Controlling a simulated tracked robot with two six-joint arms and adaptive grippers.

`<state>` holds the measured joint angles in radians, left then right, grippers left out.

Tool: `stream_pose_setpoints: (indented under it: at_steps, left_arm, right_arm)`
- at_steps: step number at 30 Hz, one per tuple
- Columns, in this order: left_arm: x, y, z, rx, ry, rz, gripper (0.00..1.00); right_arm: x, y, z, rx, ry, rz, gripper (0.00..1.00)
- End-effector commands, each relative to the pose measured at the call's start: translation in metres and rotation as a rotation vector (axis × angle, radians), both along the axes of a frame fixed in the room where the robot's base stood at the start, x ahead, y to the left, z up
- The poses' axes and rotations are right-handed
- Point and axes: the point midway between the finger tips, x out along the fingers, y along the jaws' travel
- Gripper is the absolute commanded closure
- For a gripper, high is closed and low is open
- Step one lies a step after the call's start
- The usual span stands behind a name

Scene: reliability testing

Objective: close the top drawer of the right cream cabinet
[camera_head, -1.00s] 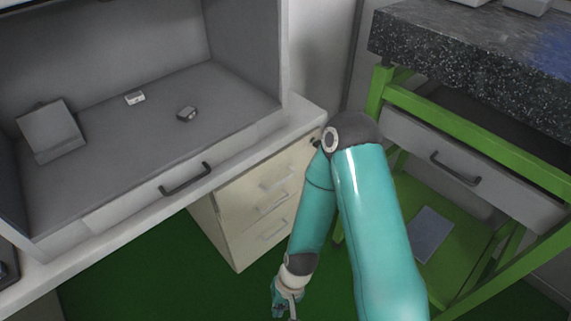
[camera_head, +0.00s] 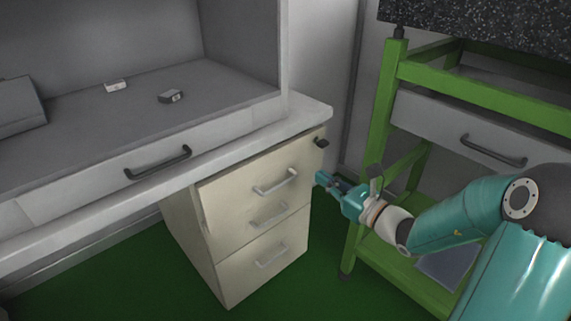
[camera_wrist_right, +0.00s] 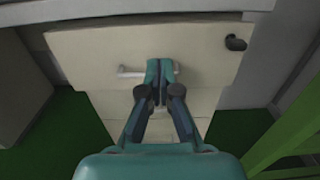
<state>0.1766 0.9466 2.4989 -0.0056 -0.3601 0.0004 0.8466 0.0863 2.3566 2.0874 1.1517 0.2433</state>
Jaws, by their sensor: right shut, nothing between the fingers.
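The right cream cabinet (camera_head: 225,268) stands under the desk, with three bar handles on its front. The front of its top drawer (camera_head: 235,192) looks to stand out from the fronts below, so the drawer appears partly open. Its handle (camera_head: 275,183) is a pale bar. My right gripper (camera_head: 323,181) is shut and empty, to the right of the drawer front; I cannot tell if it touches. In the wrist view, the shut fingertips (camera_wrist_right: 160,66) overlap the middle of the top drawer front (camera_wrist_right: 100,45) at the handle (camera_wrist_right: 130,72). My left gripper is out of view.
The white desk edge (camera_head: 312,112) overhangs the cabinet. A dark knob (camera_head: 321,142) sits near the drawer's upper right corner.

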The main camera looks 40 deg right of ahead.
Motion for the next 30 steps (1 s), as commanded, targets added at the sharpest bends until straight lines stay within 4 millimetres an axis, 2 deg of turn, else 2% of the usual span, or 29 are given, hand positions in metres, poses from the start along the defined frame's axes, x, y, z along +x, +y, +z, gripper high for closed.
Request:
stream_pose_setpoints:
  at_steps: [5,18,24,30]
  left_arm:
    - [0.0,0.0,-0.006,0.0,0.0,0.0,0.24]
    - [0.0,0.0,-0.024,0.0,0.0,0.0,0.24]
    - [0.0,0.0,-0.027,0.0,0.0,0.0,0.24]
    - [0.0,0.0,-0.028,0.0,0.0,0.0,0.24]
  right_arm:
    - [0.025,0.004,-0.001,0.001,-0.001,0.008,1.0]
    - [0.11,0.011,-0.002,0.001,0.001,0.007,1.0]
    - [0.129,0.012,-0.001,0.001,0.004,0.005,1.0]
    - [0.133,0.012,-0.001,0.002,0.004,0.004,1.0]
